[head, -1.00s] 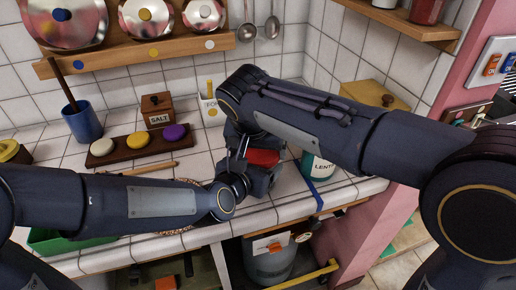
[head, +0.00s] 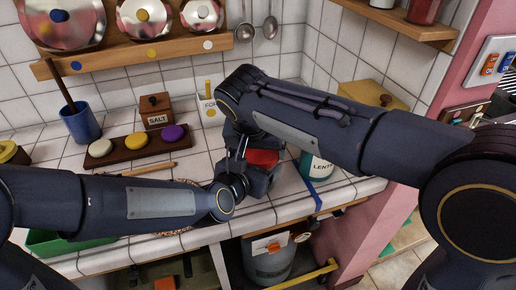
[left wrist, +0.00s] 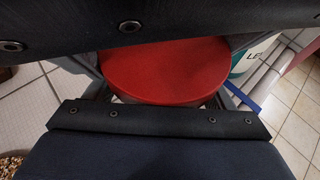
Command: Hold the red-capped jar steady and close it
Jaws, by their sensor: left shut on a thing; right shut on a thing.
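The red cap (head: 264,157) of the jar shows as a small red patch between my two grippers, above the counter. In the left wrist view it is a wide red disc (left wrist: 165,72), with a thin pale strip under its near edge. The jar body is mostly hidden by my grippers, so I cannot tell how the cap sits on it. My left gripper (head: 260,180) comes in low from the left and is shut on the jar. My right gripper (head: 243,148) reaches down from above, shut at the red cap; its fingertips are partly hidden.
A wooden tray with coloured knobs (head: 138,147), a salt box (head: 156,111) and a blue cup (head: 82,123) stand left and behind. The counter's front edge is near.

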